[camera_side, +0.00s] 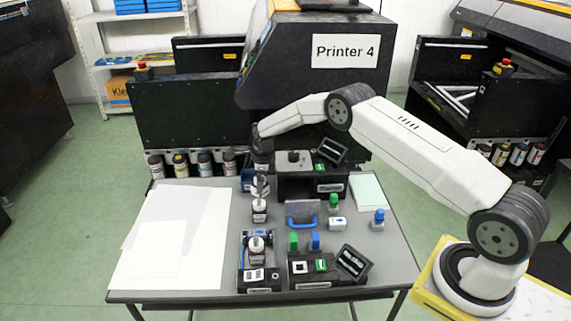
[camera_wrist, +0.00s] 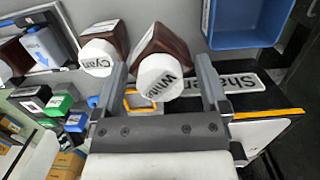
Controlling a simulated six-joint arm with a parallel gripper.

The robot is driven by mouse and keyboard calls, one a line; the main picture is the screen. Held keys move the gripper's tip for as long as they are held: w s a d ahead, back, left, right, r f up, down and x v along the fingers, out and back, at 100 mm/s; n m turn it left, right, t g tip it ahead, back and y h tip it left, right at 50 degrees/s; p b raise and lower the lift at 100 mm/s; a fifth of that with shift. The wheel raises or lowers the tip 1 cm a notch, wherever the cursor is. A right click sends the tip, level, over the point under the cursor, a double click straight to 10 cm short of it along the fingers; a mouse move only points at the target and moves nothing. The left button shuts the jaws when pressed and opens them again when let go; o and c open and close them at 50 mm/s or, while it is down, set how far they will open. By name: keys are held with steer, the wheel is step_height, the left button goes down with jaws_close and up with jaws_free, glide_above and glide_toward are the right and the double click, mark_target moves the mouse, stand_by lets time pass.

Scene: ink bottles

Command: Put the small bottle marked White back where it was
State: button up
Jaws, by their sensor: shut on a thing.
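The small bottle marked White has a white cap and a brown body (camera_wrist: 160,42). In the wrist view it is between the two fingers of my gripper (camera_wrist: 160,80), which is shut on it.
A black tray (camera_side: 241,284) with a bottle stands at the front. A blue-handled item (camera_side: 302,222), green-capped and blue-capped bottles and a black stand (camera_side: 312,187) are to the right. White sheets (camera_side: 165,240) cover the left. A blue bin (camera_wrist: 245,25) shows in the wrist view.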

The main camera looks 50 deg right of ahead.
steer(key=shift+w+f, duration=0.25)
steer(key=shift+f, duration=1.6)
steer(key=shift+f, duration=0.2)
steer(key=o, duration=1.2)
steer(key=shift+c, duration=0.2)
steer(key=shift+r, duration=0.15)
steer(key=shift+s+d+r, duration=0.15)
steer(key=shift+d+r, duration=0.05)
steer(key=shift+r, duration=1.8)
steer(key=shift+s+d+r, duration=0.15)
steer(key=shift+s+r, duration=0.05)
steer(key=shift+r, duration=1.8)
steer(key=shift+s+d+r, duration=0.15)
steer(key=shift+d+r, duration=0.05)
steer(key=shift+r, duration=1.8)
